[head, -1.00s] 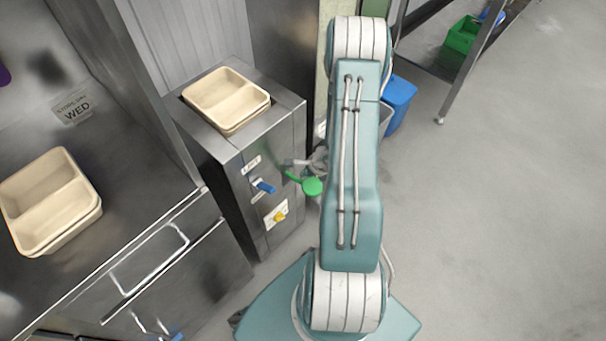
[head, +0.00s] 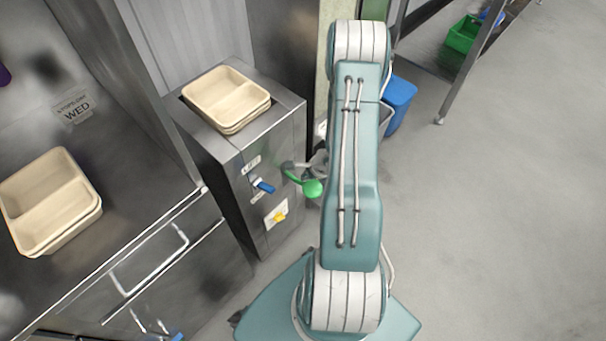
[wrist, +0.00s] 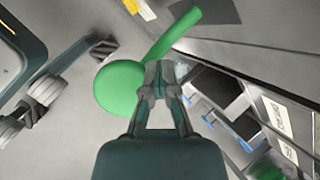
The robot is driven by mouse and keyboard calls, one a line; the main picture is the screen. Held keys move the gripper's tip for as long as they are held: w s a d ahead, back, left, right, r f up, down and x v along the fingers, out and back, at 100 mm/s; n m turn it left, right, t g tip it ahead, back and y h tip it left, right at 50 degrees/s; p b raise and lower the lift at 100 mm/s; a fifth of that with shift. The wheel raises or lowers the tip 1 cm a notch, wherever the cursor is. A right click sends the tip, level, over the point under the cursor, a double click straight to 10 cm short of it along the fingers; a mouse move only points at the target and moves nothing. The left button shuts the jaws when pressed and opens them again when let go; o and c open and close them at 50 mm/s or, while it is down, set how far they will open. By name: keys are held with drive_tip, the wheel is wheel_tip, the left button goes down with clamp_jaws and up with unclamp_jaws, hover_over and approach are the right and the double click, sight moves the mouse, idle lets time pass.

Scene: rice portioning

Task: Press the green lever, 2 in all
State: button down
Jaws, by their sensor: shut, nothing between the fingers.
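The green lever (head: 312,188) sticks out from the right side of the steel dispenser (head: 240,160), with a round knob at its end. In the wrist view the knob (wrist: 120,88) and its green arm (wrist: 176,32) show large, beside and behind my fingers. My gripper (wrist: 160,72) is shut and empty, with its fingertips overlapping the knob's right edge in the picture. I cannot tell if they touch. In the head view my gripper (head: 300,167) is at the lever, partly hidden behind my arm.
More beige trays (head: 50,198) are on the left counter. A blue bin (head: 399,98) stands behind my arm.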

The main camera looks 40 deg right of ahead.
drive_tip(key=shift+s+f, duration=0.3)
drive_tip(key=shift+f, duration=0.5)
idle(1.1)
drive_tip(key=shift+r, duration=0.1)
drive_tip(key=shift+w+r, duration=0.3)
drive_tip(key=shift+r, duration=0.6)
drive_tip(key=shift+w+r, duration=0.35)
drive_tip(key=shift+r, duration=0.55)
drive_tip(key=shift+w+r, duration=0.3)
drive_tip(key=shift+r, duration=0.6)
drive_tip(key=shift+r, duration=0.1)
drive_tip(key=shift+w+a+r, duration=0.1)
drive_tip(key=shift+w+r, duration=0.15)
drive_tip(key=shift+r, duration=0.5)
drive_tip(key=shift+w+d+r, duration=0.1)
drive_tip(key=shift+w+r, duration=0.15)
drive_tip(key=shift+r, duration=0.55)
drive_tip(key=shift+w+a+r, duration=0.1)
drive_tip(key=shift+w+r, duration=0.15)
drive_tip(key=shift+r, duration=0.5)
